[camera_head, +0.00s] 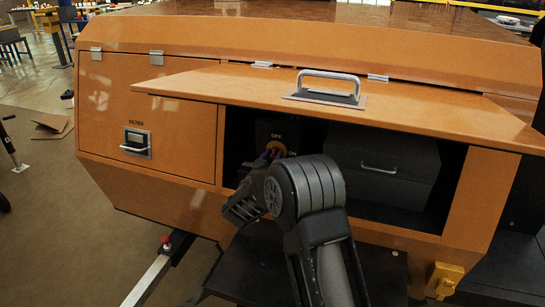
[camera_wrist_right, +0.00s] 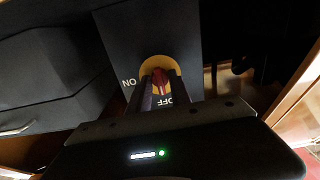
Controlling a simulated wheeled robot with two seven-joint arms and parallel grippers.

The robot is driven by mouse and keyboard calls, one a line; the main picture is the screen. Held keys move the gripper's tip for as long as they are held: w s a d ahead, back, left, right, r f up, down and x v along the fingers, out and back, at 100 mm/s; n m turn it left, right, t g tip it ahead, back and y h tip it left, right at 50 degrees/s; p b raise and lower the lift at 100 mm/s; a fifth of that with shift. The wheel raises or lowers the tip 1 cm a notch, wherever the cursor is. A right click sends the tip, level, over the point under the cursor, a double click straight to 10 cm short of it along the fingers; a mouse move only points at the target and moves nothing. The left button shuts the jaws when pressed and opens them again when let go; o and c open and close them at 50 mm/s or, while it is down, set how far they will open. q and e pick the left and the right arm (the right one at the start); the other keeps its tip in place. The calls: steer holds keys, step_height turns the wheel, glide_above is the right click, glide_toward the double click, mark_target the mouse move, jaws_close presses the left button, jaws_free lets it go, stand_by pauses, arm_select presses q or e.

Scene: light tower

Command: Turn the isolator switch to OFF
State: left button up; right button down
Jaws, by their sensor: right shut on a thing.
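The isolator switch (camera_head: 274,149) is on a dark box inside the open compartment, with a yellow round plate and a red knob. In the head view OFF is printed above it and ON to its right. In the right wrist view the red knob (camera_wrist_right: 160,78) sits between my fingers on the yellow plate (camera_wrist_right: 152,64), with ON at left and OFF below right. My right gripper (camera_head: 268,160) is shut on the knob; it also shows in the wrist view (camera_wrist_right: 161,88). The fingers hide part of the knob, so its exact setting is unclear. My left gripper is out of view.
A raised orange flap (camera_head: 420,108) with a metal handle (camera_head: 328,88) hangs over the compartment. A dark case (camera_head: 385,160) stands right of the switch. A closed FILTER door (camera_head: 150,125) is at left. The compartment's side wall (camera_head: 221,145) is close to the gripper.

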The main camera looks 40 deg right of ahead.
steer(key=c, duration=1.5)
jaws_free()
steer(key=shift+s+a, duration=0.1)
steer(key=shift+a, duration=0.05)
steer(key=v, duration=0.7)
steer(key=shift+s+a, duration=0.15)
steer(key=shift+a, duration=0.1)
steer(key=shift+f, duration=0.1)
